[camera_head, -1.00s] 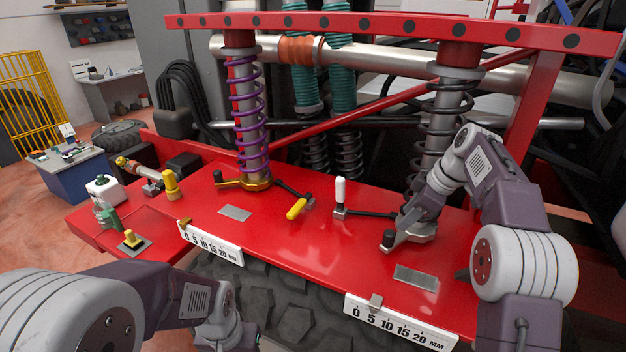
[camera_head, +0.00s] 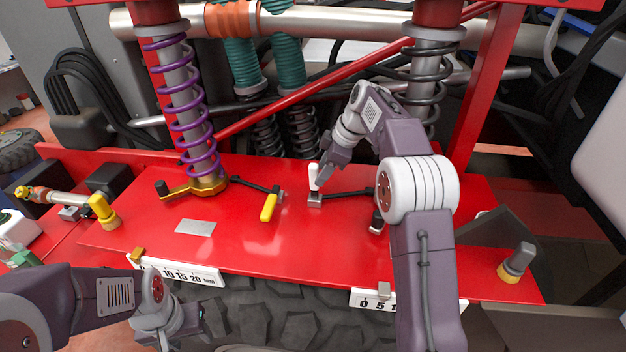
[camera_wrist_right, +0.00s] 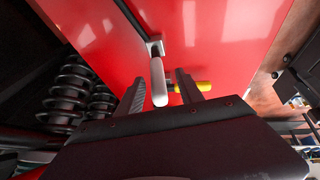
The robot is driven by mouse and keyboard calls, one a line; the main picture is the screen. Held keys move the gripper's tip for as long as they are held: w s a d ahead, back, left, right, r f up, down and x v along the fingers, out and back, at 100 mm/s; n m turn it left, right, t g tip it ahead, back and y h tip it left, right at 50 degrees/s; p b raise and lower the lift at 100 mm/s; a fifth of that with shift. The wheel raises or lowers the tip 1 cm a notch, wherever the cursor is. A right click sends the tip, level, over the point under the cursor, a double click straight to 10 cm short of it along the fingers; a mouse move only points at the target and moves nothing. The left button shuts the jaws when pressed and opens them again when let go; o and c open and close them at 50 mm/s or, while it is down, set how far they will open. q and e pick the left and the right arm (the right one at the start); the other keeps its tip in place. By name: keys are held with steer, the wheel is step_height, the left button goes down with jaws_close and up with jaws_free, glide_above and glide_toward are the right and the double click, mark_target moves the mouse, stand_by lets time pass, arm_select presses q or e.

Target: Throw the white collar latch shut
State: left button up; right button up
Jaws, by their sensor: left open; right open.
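The white collar latch (camera_head: 313,177) has a white handle standing upright on a small metal base on the red deck. A black rod (camera_head: 348,193) runs right from it toward the right spring's collar, which my arm mostly hides. My right gripper (camera_head: 324,172) is open at the white handle. In the right wrist view the white handle (camera_wrist_right: 158,84) shows between the two open fingers (camera_wrist_right: 162,90), nearer one of them; I cannot tell whether they touch. My left gripper (camera_head: 180,328) is open and empty, low at the left in front of the deck.
A yellow-handled latch (camera_head: 269,207) lies tipped over left of the white one. The purple spring (camera_head: 183,105) stands at the left with a yellow collar (camera_head: 195,188). Scale plates (camera_head: 185,272) line the front edge. The deck between (camera_head: 240,240) is clear.

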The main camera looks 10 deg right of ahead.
mark_target(312, 190)
steer(key=w+a+f, duration=0.1)
steer(key=w+a+f+p, duration=0.1)
steer(key=f, duration=0.1)
steer(key=w+a+f+p, duration=0.1)
steer(key=f, duration=0.1)
steer(key=shift+w+a+f, duration=0.2)
steer(key=shift+w+a, duration=0.1)
steer(key=shift+w, duration=0.05)
steer(key=shift+f, duration=0.15)
steer(key=shift+s+d, duration=0.6)
steer(key=c, duration=0.8)
jaws_close()
arm_select(q)
steer(key=shift+w+a+r, duration=0.2)
steer(key=shift+w+r, duration=0.05)
steer(key=shift+r, duration=0.3)
steer(key=shift+w+a+r, duration=0.15)
steer(key=shift+w+r, duration=0.05)
steer(key=shift+r, duration=0.35)
